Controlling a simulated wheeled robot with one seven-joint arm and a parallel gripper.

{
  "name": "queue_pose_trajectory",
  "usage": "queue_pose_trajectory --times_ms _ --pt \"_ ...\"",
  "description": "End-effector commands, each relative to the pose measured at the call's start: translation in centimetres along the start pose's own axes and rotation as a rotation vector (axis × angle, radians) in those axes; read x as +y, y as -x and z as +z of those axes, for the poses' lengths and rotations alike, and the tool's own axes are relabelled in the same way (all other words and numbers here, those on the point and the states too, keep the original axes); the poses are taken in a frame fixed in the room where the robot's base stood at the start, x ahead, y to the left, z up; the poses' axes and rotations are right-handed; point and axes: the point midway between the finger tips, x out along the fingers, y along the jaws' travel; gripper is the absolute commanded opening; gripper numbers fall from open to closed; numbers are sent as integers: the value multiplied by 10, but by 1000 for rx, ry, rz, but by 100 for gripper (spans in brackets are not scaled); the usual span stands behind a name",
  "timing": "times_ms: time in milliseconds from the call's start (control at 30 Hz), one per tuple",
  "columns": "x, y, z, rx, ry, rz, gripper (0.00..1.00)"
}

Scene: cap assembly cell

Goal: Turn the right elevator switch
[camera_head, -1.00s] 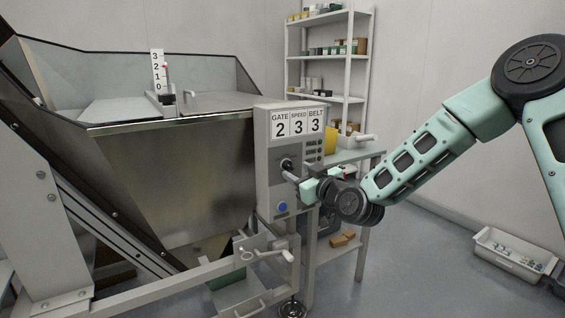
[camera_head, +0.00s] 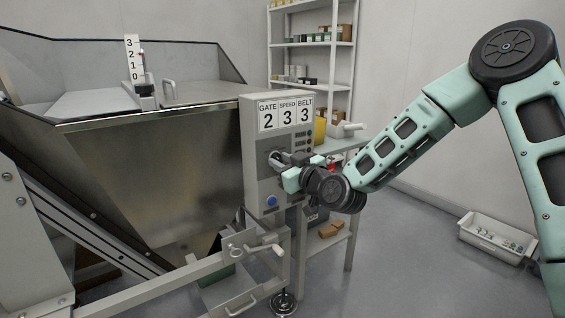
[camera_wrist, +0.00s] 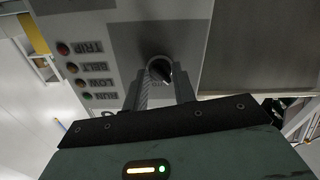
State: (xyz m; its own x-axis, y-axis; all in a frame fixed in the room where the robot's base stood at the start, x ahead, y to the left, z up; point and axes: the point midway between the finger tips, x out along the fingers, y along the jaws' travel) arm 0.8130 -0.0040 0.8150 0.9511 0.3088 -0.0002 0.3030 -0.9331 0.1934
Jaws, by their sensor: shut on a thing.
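The control box (camera_head: 262,185) is a grey upright panel on the hopper's right side, with signs reading GATE 2, SPEED 3, BELT 3. A round dark switch knob with a light mark sits on its face and shows in the wrist view (camera_wrist: 160,70). My gripper (camera_head: 279,159) is at the box face, with its two fingers on either side of the knob in the wrist view (camera_wrist: 161,82). It is shut on the knob. I see no other knob of this kind.
A blue button (camera_head: 271,201) is below the knob. Small lamps with labels such as TRIP and BELT (camera_wrist: 84,68) line the panel. A metal hopper (camera_head: 150,165) stands left, a crank handle (camera_head: 262,248) below. Shelves (camera_head: 312,60) stand behind; a white bin (camera_head: 497,238) is on the floor right.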

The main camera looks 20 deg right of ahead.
Motion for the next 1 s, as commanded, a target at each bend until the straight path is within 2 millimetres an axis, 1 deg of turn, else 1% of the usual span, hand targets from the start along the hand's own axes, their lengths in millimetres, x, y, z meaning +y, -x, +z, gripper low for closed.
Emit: queue_pose_trajectory --times_ms 167,367,567,1000 --pt "0 0 -1 0 -30 -1 4" --pt "0 0 -2 1 -130 -1 4" --pt "0 0 -2 1 -295 -1 4" --pt "0 0 -2 1 -716 0 4"
